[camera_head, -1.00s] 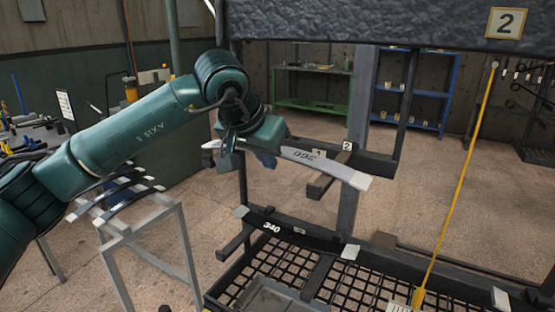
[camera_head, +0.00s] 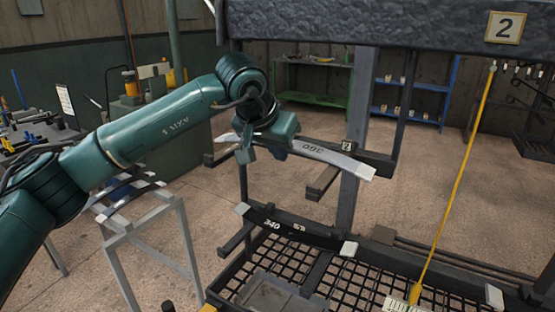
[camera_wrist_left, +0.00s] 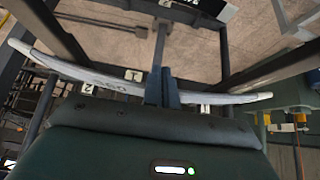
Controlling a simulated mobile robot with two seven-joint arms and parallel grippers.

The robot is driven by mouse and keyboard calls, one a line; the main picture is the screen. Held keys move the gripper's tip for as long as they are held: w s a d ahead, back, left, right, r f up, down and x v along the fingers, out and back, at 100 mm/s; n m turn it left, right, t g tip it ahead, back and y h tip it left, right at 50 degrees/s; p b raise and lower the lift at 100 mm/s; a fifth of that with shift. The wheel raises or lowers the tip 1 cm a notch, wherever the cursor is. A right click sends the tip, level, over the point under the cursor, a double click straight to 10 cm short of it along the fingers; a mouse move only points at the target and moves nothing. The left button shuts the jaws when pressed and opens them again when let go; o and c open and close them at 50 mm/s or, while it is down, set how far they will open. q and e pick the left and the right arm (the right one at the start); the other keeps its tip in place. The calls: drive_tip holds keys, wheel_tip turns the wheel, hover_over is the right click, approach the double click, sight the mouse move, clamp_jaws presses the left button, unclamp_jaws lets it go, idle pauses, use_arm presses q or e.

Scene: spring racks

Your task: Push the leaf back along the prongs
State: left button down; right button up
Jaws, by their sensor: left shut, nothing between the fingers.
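The grey leaf marked 360 (camera_head: 335,160) lies across two dark prongs, the right one (camera_head: 322,182) and the left one (camera_head: 214,159). Some of the right prong shows in front of the leaf. My left gripper (camera_head: 268,153) is at the leaf's middle, shut with nothing between its fingers. In the left wrist view the leaf (camera_wrist_left: 75,72) runs across the picture, and the shut fingers (camera_wrist_left: 161,88) are against or very close to it; contact is not certain. The finger tips are partly hidden in the head view.
A dark leaf marked 340 (camera_head: 310,234) lies on the lower prongs, above a mesh shelf (camera_head: 360,290). A rack post (camera_head: 347,205) stands behind the right prong. A yellow rod (camera_head: 455,190) hangs at right. A grey stand with leaves (camera_head: 150,225) is at left.

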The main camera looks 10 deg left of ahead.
use_arm(q)
drive_tip(key=shift+w+d+r+p, duration=0.1)
drive_tip(key=shift+w+d+p, duration=0.1)
drive_tip(key=shift+w, duration=0.15)
drive_tip(key=shift+w+d+p, duration=0.1)
drive_tip(key=shift+w+p, duration=0.1)
drive_tip(key=shift+w, duration=0.15)
drive_tip(key=shift+w+d+p, duration=0.15)
drive_tip(key=shift+w+p, duration=0.25)
drive_tip(key=shift+w, duration=0.25)
drive_tip(key=shift+w+d, duration=0.1)
drive_tip(key=shift+w, duration=0.2)
drive_tip(key=shift+s, duration=0.25)
drive_tip(key=s+b, duration=0.1)
drive_tip(key=s+a+b, duration=0.1)
drive_tip(key=s, duration=0.1)
drive_tip(key=s+a+b, duration=0.1)
drive_tip(key=s, duration=0.1)
drive_tip(key=shift+s, duration=0.15)
use_arm(e)
drive_tip(key=shift+s+d+f, duration=0.1)
drive_tip(key=shift+d+f, duration=0.05)
drive_tip(key=shift+f, duration=0.25)
drive_tip(key=shift+s+d+f, duration=0.1)
drive_tip(key=shift+f, duration=0.3)
drive_tip(key=shift+r, duration=0.1)
